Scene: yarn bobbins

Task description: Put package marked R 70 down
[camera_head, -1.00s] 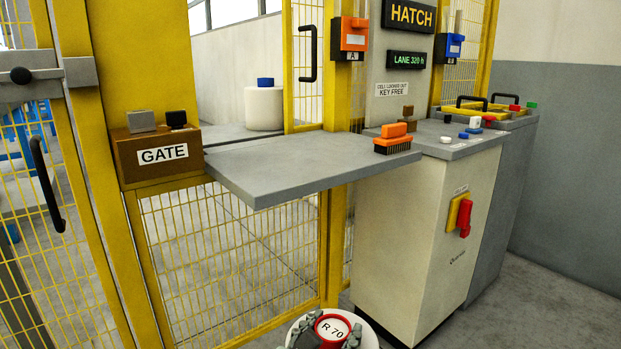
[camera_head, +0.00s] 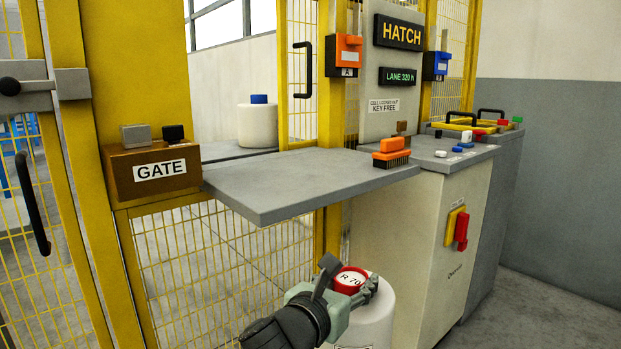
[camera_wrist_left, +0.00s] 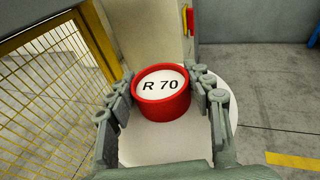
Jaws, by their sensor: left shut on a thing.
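The package marked R 70 is a white bobbin (camera_head: 372,322) with a red-rimmed top that bears the label. My left gripper (camera_head: 354,287) is shut on it at the red top, and its arm comes in from below. In the left wrist view the red top (camera_wrist_left: 161,93) sits between the two fingers of the gripper (camera_wrist_left: 165,108), with the white body below it. The package is upright, in front of the grey hatch shelf (camera_head: 290,185) and lower than its top. Its bottom is cut off by the frame. My right gripper is not in view.
An orange brush (camera_head: 391,153) lies at the shelf's right end. The rest of the shelf is bare. A white bobbin with a blue top (camera_head: 258,124) stands behind the fence opening.

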